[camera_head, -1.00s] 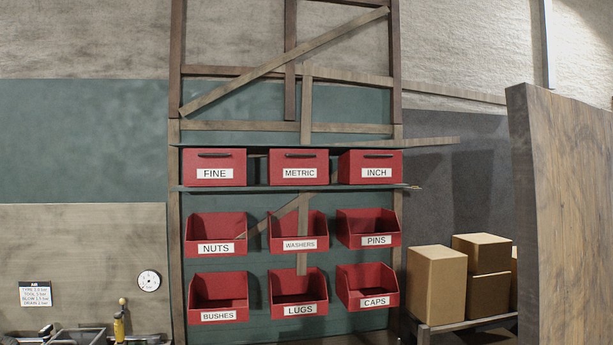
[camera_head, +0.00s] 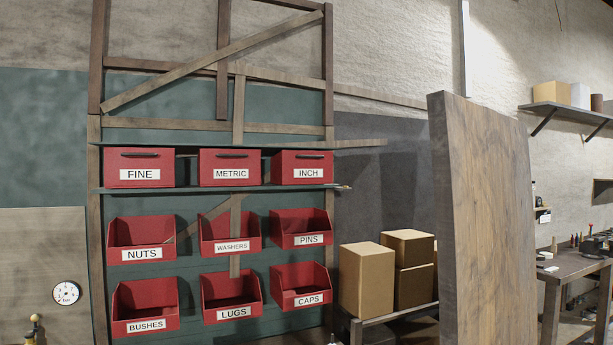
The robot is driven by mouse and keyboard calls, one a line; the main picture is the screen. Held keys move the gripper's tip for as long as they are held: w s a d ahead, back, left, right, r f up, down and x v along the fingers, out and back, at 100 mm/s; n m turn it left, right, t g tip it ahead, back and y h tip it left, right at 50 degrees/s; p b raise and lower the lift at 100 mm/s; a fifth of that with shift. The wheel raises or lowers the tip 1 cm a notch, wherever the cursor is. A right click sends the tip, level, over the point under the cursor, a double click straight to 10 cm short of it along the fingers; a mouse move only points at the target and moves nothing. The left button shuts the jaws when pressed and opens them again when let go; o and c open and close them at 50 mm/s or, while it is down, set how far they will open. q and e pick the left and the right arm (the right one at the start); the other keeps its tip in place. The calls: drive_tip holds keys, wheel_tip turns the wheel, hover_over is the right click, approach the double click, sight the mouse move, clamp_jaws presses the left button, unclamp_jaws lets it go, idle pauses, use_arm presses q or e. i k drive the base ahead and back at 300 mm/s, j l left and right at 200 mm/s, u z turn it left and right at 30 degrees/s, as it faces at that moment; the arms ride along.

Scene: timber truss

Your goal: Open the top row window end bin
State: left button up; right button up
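The top row holds three closed red bins with dark handle slots on a shelf (camera_head: 215,189). They are the FINE bin (camera_head: 140,163) at left, the METRIC bin (camera_head: 230,163) in the middle and the INCH bin (camera_head: 301,163) at right. No window shows in this view, so I cannot tell which end is the window end. Neither of my grippers is in view.
Open red bins hang below, among them NUTS (camera_head: 141,238) and CAPS (camera_head: 300,287). Timber battens cross the rack. A tall wooden panel (camera_head: 485,200) stands right of the cardboard boxes (camera_head: 367,280). A workbench (camera_head: 570,265) is at far right.

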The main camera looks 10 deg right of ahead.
sight(125, 167)
drive_tip(key=i+l+u, duration=0.15)
drive_tip(key=i, duration=0.45)
drive_tip(key=i+l+u, duration=0.15)
drive_tip(key=i, duration=0.45)
